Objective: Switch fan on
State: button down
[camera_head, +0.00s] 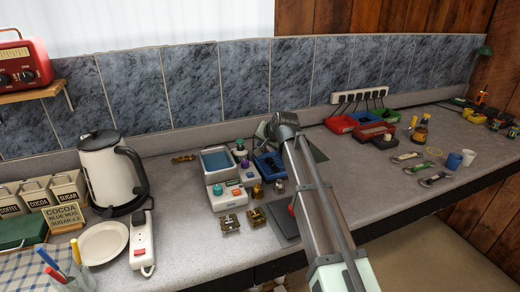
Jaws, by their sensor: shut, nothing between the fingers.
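My arm reaches in from the bottom right over the counter. At its far end is my gripper (268,131), a small dark grey shape above the back of the counter; it is shut and empty. Its fingertips are hard to make out. I cannot pick out a fan with certainty. A white-grey box (226,197) with a blue-topped bin and teal and red buttons stands left of my arm. A white power strip (142,247) with a red switch lies farther left. My arm hides part of the counter behind it, including part of a dark mat (281,224) with something red on it.
A white kettle (105,170), canisters (36,192), a plate (103,243) and a pen cup (72,282) crowd the left. A socket strip (358,95) with plugs is on the back wall. Coloured trays (340,124) and several small items fill the right. Bare counter (190,262) shows at the front.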

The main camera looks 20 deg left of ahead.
jog(key=shift+f, duration=0.2)
jog(key=shift+r, duration=0.7)
dwell(0.3)
notch_tip(320, 180, up, 6)
dwell(0.7)
jog(key=shift+d, duration=0.1)
